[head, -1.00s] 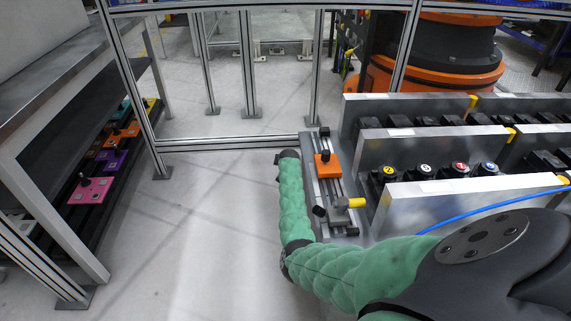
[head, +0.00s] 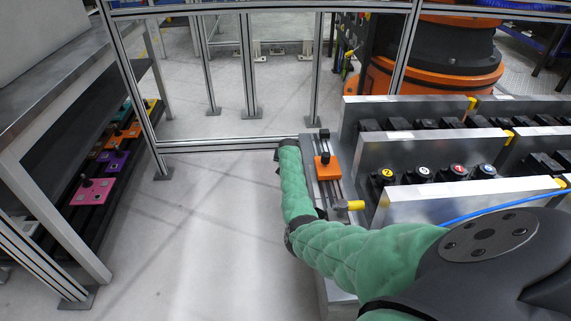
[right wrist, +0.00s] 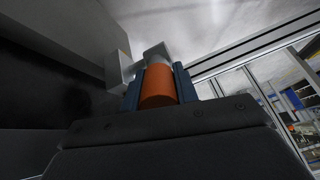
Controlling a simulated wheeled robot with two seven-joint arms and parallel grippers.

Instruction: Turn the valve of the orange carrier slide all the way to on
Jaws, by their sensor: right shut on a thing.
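The orange carrier slide (head: 327,170) sits on a grey rail at the left end of the drive unit, with a small black knob on top. My right arm, in a green sleeve, reaches across the rail's near end in the head view; its gripper is not visible there. In the right wrist view my right gripper (right wrist: 158,82) is shut on an orange cylinder (right wrist: 158,90), one finger on each side. A pale metal block sits just beyond the cylinder. I cannot tell how far the valve is turned. My left gripper is not in view.
The metal drive unit (head: 436,152) carries rows of black parts with numbered caps. A yellow-tipped piece (head: 350,205) lies close beside my arm. A blue hose (head: 505,209) crosses the unit's front. A shelf with coloured plates (head: 92,190) stands at left; the floor between is clear.

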